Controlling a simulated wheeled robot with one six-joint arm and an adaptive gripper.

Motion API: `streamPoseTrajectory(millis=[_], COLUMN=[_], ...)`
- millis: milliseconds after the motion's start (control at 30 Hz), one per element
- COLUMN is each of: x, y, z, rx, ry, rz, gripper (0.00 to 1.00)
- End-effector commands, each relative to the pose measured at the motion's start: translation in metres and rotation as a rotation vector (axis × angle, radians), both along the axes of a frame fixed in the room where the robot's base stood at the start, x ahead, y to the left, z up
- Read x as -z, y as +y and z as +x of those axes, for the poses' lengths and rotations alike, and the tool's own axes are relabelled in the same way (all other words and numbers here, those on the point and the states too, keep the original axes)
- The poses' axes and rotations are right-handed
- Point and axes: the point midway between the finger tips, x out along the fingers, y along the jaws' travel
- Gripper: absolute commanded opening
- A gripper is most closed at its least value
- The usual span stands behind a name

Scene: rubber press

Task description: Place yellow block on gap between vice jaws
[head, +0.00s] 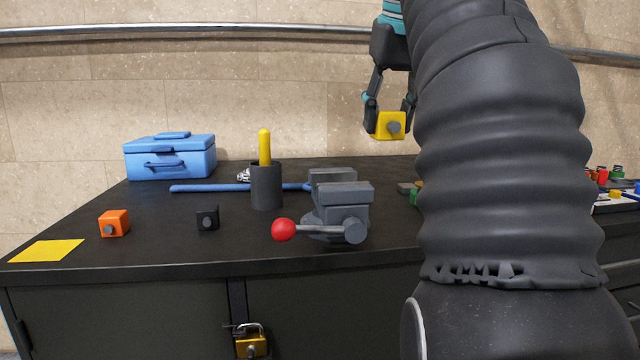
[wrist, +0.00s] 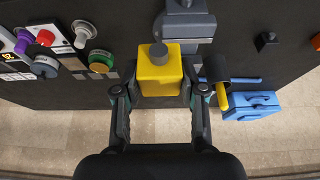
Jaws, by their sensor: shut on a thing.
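The yellow block (head: 388,126) has a grey round knob on one face. My gripper (head: 390,108) is shut on it and holds it in the air, above and behind the vice. In the wrist view the yellow block (wrist: 159,76) sits between the fingertips of my gripper (wrist: 160,90). The grey vice (head: 340,205) stands on the dark bench, with a red ball on its handle. Its jaws show at the top, with a narrow gap between them. In the wrist view the vice (wrist: 187,25) lies beyond the block, partly hidden by it.
An orange block (head: 113,223), a black block (head: 207,218) and a yellow sheet (head: 47,251) lie on the left of the bench (head: 150,245). A dark cup (head: 266,186) with a yellow-handled tool stands left of the vice. A blue toolbox (head: 170,157) stands behind. Coloured buttons (wrist: 100,60) show in the wrist view.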

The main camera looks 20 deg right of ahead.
Motion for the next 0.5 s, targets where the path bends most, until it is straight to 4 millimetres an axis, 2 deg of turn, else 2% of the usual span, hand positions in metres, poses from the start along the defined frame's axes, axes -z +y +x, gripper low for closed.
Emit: streamPoseTrajectory(millis=[167, 500], x=[0.01, 0.05], y=[0.005, 0.014], z=[0.016, 0.084], rx=[-0.009, -0.013], ry=[0.001, 0.002], rz=[0.002, 0.001], gripper=[0.0, 0.0])
